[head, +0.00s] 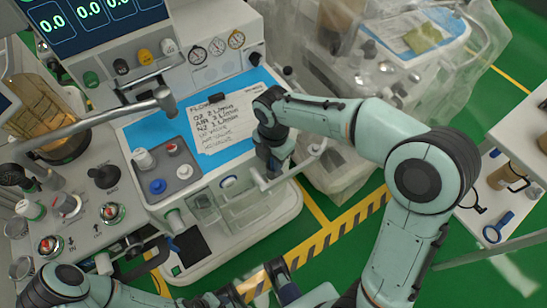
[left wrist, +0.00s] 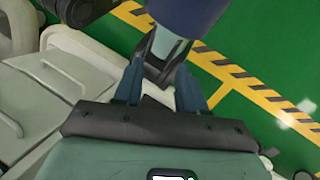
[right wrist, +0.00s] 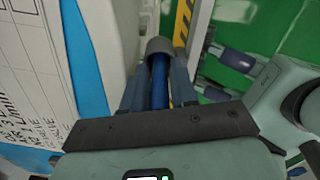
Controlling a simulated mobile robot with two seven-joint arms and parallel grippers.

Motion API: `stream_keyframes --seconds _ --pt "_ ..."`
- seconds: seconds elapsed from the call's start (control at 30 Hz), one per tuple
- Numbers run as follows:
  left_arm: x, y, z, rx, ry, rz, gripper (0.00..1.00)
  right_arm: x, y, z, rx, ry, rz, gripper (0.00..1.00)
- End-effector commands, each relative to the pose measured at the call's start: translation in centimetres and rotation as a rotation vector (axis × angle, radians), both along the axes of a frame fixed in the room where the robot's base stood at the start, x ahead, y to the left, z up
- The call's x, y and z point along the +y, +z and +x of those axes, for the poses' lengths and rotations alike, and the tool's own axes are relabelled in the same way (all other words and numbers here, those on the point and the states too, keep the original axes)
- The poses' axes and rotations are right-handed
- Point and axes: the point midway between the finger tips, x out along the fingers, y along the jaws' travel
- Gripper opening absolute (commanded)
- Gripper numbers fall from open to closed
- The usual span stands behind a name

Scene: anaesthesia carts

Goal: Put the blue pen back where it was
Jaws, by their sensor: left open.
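The blue pen (right wrist: 160,85) shows in the right wrist view between the fingers of my right gripper (right wrist: 159,75), which look closed around it. Its far end meets a dark grey cylindrical rim (right wrist: 159,46); I cannot tell whether the pen is inside it or just in front. In the head view my right gripper (head: 267,178) points down at the right edge of the cart's worktop, and the pen cannot be made out. My left gripper (left wrist: 158,85) is open and apart from the pen, low over the front of the cart; it shows at the bottom of the head view (head: 264,280).
A handwritten sheet (head: 225,125) lies on the blue worktop left of my right gripper. A grey tray (head: 183,181) holds small bottles and a blue cap. A plastic-covered cart (head: 385,85) stands behind. A white shelf (head: 500,195) is at right.

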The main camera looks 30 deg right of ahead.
Motion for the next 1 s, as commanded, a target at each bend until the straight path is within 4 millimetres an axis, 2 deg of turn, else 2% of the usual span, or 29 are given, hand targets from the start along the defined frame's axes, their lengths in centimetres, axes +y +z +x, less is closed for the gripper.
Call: stream_keyframes --seconds 0.5,0.7,1.0 --pt "0.0 2.0 -0.8 0.029 -0.006 -0.004 0.40 0.0 10.0 0.1 -0.005 0.001 0.001 0.27" --pt "0.0 2.2 -1.0 0.037 -0.008 -0.006 0.40 0.1 11.8 0.0 -0.002 0.001 0.001 0.27" --pt "0.0 2.2 -1.0 0.038 -0.008 -0.006 0.40 0.0 12.0 0.0 -0.001 0.001 0.000 0.27"
